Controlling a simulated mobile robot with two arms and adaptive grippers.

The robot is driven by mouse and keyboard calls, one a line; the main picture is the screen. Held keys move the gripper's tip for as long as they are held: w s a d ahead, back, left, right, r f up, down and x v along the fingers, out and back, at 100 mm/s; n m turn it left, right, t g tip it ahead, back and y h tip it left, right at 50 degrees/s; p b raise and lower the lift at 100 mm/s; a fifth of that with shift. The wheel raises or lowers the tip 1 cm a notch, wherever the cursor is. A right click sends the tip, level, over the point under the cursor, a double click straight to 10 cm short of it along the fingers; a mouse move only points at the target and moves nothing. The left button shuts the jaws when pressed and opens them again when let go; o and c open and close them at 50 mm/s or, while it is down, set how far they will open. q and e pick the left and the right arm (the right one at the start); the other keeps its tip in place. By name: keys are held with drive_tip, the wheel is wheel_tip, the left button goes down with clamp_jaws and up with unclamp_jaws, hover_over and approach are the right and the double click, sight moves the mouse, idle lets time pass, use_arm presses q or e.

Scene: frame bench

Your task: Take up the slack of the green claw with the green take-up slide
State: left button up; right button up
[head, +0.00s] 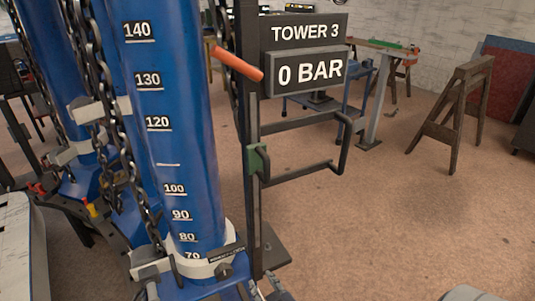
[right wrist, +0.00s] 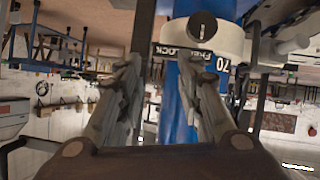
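A green block (head: 259,162) sits on the dark upright post beside the blue tower (head: 180,120) in the head view. It looks like the green take-up slide, with a dark bar handle (head: 320,165) reaching right from it. I cannot make out a green claw. My right gripper (right wrist: 160,75) is open and empty in the right wrist view, its fingers apart below the white collar (right wrist: 203,38) of the tower. In the head view only part of my right gripper (head: 268,291) shows at the bottom edge, below the green block and apart from it. My left gripper is not in view.
Chains (head: 110,120) hang along the tower's left side. An orange-ended lever (head: 237,63) juts out near the sign reading "0 BAR" (head: 310,71). A wooden trestle (head: 455,110) stands at the back right. The brown floor on the right is mostly clear.

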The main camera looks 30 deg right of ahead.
wheel_tip(320, 180, up, 16)
drive_tip(key=w+d+r+m+t+h+p, duration=0.1)
drive_tip(key=t+p, duration=0.1)
drive_tip(key=m+t+h+p, duration=0.2)
drive_tip(key=m+t, duration=0.1)
approach(268, 172)
drive_tip(key=b+x, duration=0.2)
drive_tip(key=x, duration=0.3)
drive_tip(key=shift+w+r+b, duration=0.1)
drive_tip(key=shift+b, duration=0.3)
drive_tip(key=p+x, duration=0.2)
drive_tip(key=x, duration=0.2)
drive_tip(key=shift+w+d+r, duration=0.1)
drive_tip(key=shift+w, duration=0.25)
drive_tip(key=shift+w+d, duration=0.2)
drive_tip(key=shift+w, duration=0.25)
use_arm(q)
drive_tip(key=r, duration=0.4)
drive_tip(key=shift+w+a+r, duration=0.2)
use_arm(e)
clamp_jaws()
